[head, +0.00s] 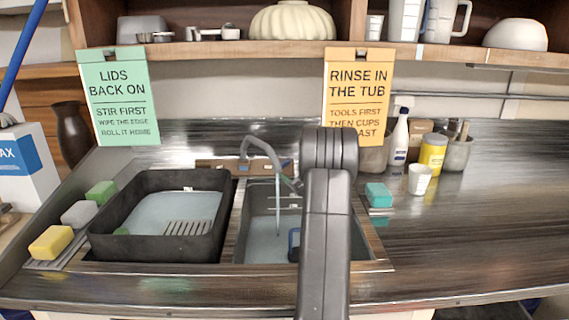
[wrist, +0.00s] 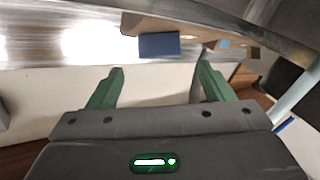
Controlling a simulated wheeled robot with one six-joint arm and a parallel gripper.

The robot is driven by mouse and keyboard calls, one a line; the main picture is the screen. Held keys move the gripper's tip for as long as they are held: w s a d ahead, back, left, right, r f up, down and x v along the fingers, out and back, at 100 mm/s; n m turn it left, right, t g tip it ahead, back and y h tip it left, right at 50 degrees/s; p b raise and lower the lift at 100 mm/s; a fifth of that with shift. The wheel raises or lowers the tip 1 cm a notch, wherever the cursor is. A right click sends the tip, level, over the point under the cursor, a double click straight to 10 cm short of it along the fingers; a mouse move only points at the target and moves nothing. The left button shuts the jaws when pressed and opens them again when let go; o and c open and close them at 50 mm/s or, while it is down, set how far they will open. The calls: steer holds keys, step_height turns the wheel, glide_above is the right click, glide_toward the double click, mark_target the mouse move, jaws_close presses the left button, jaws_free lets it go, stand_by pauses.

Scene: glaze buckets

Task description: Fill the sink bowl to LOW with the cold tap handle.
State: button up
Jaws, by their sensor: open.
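The sink bowl (head: 262,249) is the right-hand basin in the head view, with water in its bottom and pale marks on its back wall. The grey tap (head: 262,143) arches over it, and a thin pale-blue stream (head: 278,208) falls from its spout into the bowl. My gripper (wrist: 160,72) is open in the wrist view, its green fingers apart with nothing clearly between them. A blue plate (wrist: 159,45) lies beyond the fingertips. My arm hides the gripper and part of the bowl in the head view. I cannot clearly make out the cold handle.
A black tub (head: 103,238) with water and a grey rack stands left of the bowl. Yellow, grey and green sponges lie beside it. A teal sponge (head: 379,194), a white cup (head: 419,180) and bottles stand right. The right counter front is clear.

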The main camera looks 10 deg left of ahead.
mark_target(285, 163)
steer(key=x, duration=0.7)
steer(key=shift+w+a+p, duration=0.15)
steer(key=shift+p, duration=0.2)
steer(key=shift+c, duration=0.4)
steer(key=c, duration=0.9)
steer(key=shift+r+n+g+y+p, duration=0.3)
steer(key=shift+n+g+p, duration=0.1)
steer(key=shift+n+p, duration=0.15)
steer(key=shift+n+g+y+p, duration=0.4)
steer(key=shift+n+g+p, duration=0.25)
steer(key=shift+g+p, duration=0.05)
steer(key=shift+f+n+g+p, duration=0.15)
steer(key=shift+n+g+p, duration=0.35)
steer(key=shift+n, duration=0.1)
steer(key=o, duration=1)
steer(key=shift+f, duration=0.1)
